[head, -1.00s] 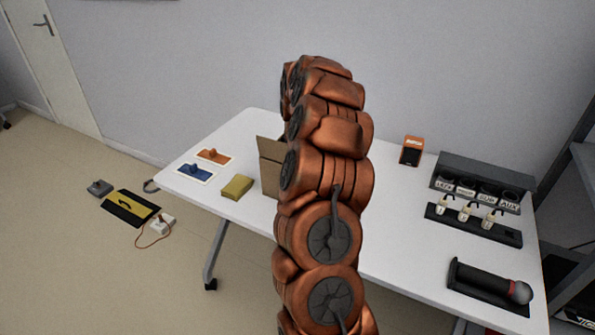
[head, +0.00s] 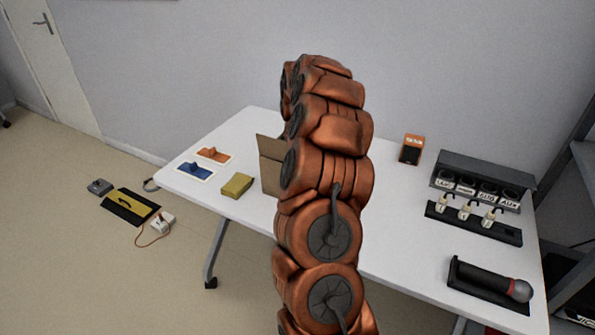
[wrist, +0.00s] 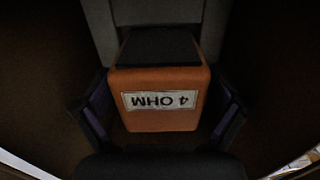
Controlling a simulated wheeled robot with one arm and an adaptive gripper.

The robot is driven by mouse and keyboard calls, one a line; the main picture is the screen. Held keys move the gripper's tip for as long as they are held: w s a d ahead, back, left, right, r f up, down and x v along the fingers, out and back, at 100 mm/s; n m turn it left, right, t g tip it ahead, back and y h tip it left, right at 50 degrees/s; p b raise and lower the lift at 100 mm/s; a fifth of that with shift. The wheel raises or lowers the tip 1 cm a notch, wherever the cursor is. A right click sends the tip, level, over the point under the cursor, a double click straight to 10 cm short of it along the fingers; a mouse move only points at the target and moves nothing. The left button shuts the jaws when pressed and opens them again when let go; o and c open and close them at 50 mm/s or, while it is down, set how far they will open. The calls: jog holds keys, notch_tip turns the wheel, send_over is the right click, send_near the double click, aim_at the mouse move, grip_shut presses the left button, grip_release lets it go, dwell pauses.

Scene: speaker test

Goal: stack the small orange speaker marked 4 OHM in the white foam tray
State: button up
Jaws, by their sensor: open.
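The small orange speaker marked 4 OHM (wrist: 160,114) shows in the wrist view, its label upside down and a dark face above it. My gripper (wrist: 162,112) is open, with one finger on each side of the speaker; I cannot tell whether they touch it. Dark brown walls surround both, like the inside of the cardboard box (head: 269,163), which is partly hidden behind my arm in the head view. A pale grey piece (wrist: 155,12) lies behind the speaker; I cannot tell if it is the white foam tray. My arm hides the gripper in the head view.
Another orange and black block (head: 411,149) stands at the table's back right. A dark rack (head: 480,168), a holder of small white bottles (head: 465,212) and a microphone (head: 490,280) are at the right. A yellow block (head: 237,185) lies left of the box.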

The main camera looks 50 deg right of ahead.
notch_tip(320, 180, up, 12)
jog(key=shift+r+b, duration=0.2)
jog(key=shift+b, duration=0.4)
jog(key=shift+r, duration=0.1)
dwell(0.4)
